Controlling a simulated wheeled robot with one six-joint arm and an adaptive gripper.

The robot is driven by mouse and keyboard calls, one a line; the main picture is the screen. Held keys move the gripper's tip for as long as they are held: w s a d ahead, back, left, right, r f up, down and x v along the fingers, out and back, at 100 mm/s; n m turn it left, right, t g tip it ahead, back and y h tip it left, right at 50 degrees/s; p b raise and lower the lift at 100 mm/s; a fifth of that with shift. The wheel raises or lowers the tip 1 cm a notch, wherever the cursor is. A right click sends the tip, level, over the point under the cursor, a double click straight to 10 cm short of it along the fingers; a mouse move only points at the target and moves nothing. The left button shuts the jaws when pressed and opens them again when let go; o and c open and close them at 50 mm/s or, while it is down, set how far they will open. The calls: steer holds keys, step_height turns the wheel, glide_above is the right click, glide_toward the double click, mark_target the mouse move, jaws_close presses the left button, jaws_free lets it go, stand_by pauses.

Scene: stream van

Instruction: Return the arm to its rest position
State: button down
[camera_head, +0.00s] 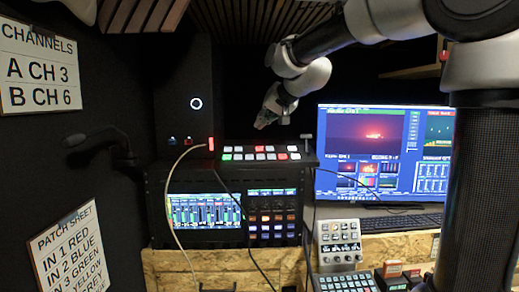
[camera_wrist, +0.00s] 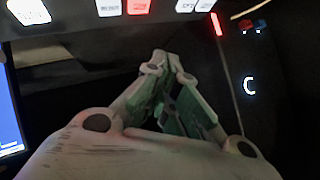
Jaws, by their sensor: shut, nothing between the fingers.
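My arm reaches in from the upper right of the head view. My gripper (camera_head: 263,122) hangs just above the button panel (camera_head: 262,153), pointing down and to the left. In the wrist view my gripper (camera_wrist: 166,58) has its fingers drawn together, with nothing held between them. The button panel's lit white and red keys (camera_wrist: 138,6) show along the top of the wrist view. I cannot tell the exact gap between the fingertips and the panel.
A rack unit with a lit screen (camera_head: 204,211) stands below the panel. A monitor (camera_head: 378,152) and keyboard (camera_head: 400,223) are at the right. A grey keypad box (camera_head: 340,243) sits in front. Cables (camera_head: 177,190) hang over the rack. A microphone (camera_head: 75,141) juts from the left wall.

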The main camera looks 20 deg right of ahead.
steer(key=shift+s, duration=0.1)
steer(key=s+d+f+n+g+h, duration=0.1)
steer(key=s+d+f, duration=0.3)
steer(key=s, duration=0.8)
steer(key=s+d+f+n+g+h, duration=0.1)
steer(key=s+d+f+g, duration=0.2)
steer(key=s+f, duration=0.6)
steer(key=s+d+f+n+g+h, duration=0.1)
steer(key=s+d+f, duration=0.5)
steer(key=s, duration=0.9)
steer(key=shift+s+d+f+g+h, duration=0.35)
steer(key=shift+d+g, duration=0.2)
steer(key=shift+g, duration=0.35)
